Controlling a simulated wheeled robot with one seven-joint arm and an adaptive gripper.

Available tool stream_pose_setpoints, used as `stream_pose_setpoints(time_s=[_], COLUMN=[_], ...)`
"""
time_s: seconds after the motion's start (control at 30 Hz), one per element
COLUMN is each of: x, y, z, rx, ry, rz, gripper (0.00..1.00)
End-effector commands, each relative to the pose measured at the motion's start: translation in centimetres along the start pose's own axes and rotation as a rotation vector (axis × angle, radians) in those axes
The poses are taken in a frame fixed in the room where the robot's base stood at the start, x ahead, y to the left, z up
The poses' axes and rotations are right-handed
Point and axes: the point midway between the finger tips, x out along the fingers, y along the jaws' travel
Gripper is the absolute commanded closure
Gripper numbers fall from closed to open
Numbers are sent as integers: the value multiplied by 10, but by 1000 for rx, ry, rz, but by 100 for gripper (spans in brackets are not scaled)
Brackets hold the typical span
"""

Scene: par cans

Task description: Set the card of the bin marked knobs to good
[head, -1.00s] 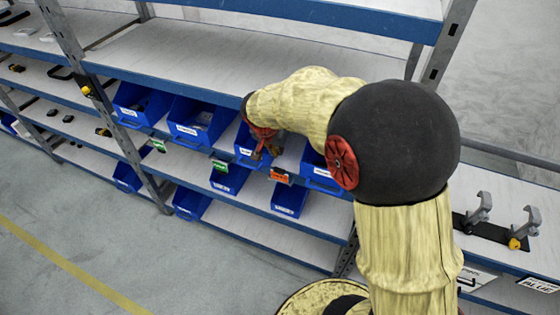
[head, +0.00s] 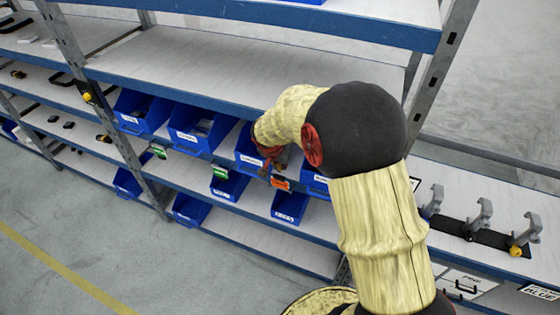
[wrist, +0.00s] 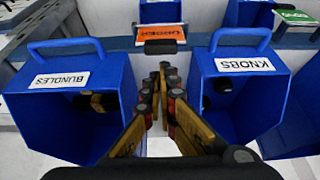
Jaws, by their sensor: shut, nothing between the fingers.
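The blue bin marked KNOBS (wrist: 240,90) is at the right in the wrist view, with dark items inside. The blue bin marked BUNDLES (wrist: 70,105) is at the left. An orange card (wrist: 160,33) with a black clip below it sits on the shelf edge between the two bins; it also shows in the head view (head: 281,183). A green card (wrist: 298,17) is at the far right. My gripper (wrist: 160,78) is shut and empty, its tips below the orange card in the picture, apart from it as far as I can tell. It partly hides a bin in the head view.
More blue bins (head: 195,128) stand along the same shelf, with another green card (head: 157,151) further left. Lower bins (head: 289,207) sit on the shelf beneath. A steel upright (head: 110,120) is at the left. Grey clamps (head: 478,215) stand at the right.

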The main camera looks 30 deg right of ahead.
Motion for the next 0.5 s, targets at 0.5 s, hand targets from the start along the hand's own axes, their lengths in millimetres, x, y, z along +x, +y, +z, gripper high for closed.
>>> stream_pose_setpoints(time_s=[0.5], x=[18], y=[0], z=[-1], rx=[0], ry=[1], rz=[-1], gripper=[100])
